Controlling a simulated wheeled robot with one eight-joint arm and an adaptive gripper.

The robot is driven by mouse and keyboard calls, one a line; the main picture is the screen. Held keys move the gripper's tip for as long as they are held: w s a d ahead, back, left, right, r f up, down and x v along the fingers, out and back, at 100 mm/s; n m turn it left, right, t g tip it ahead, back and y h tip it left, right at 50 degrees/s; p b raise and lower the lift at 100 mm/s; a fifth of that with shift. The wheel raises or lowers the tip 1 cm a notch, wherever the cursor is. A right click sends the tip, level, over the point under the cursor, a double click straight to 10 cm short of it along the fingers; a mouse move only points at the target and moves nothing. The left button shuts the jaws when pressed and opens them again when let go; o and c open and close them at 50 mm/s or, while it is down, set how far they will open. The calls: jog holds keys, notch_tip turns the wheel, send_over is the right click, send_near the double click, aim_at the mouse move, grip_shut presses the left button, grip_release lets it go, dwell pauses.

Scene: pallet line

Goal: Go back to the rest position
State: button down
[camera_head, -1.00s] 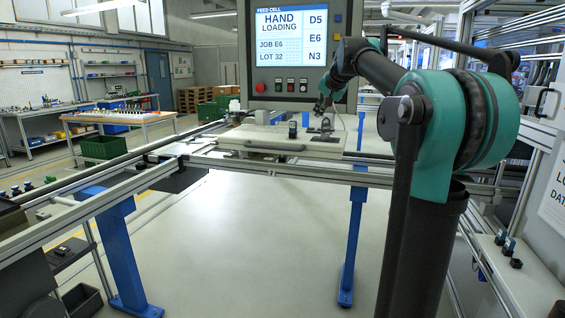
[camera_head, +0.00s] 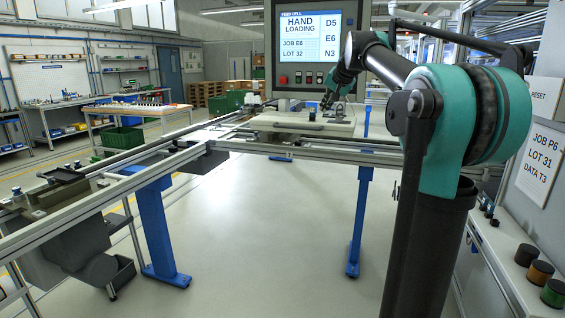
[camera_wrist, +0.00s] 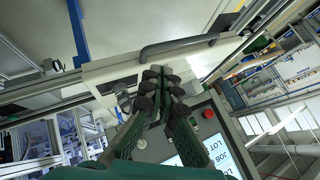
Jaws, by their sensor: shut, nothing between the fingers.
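My gripper (camera_wrist: 158,93) is shut and empty in the wrist view, its dark fingertips together. Behind its fingers lies a pale pallet plate (camera_wrist: 110,70) with a dark curved handle (camera_wrist: 178,44). In the head view my gripper (camera_head: 327,101) is small and far off, at the end of my teal and black arm, near the pallet plate (camera_head: 277,122) on the rail frame. Whether it touches anything there is too small to tell. A small dark part (camera_head: 312,111) stands on the plate.
A screen panel (camera_head: 307,40) reading HAND LOADING stands behind the plate. Rails on blue legs (camera_head: 160,230) run along the left and front. A bench (camera_head: 518,268) with coloured round buttons is at the right. The pale floor (camera_head: 265,230) in the middle is clear.

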jog(key=s+d+f+n+g+h, duration=0.1)
jog(key=s+f+n+g, duration=0.1)
jog(key=s+f, duration=1.9)
jog(key=s+d+f+n+g+h, duration=0.1)
jog(key=s+d+f+n+g, duration=0.1)
jog(key=s+f, duration=1.9)
notch_tip(320, 180, down, 5)
jog(key=shift+s+d+r+n+g+h, duration=0.1)
jog(key=shift+s+d+n+g+h, duration=0.2)
jog(key=shift+n, duration=0.4)
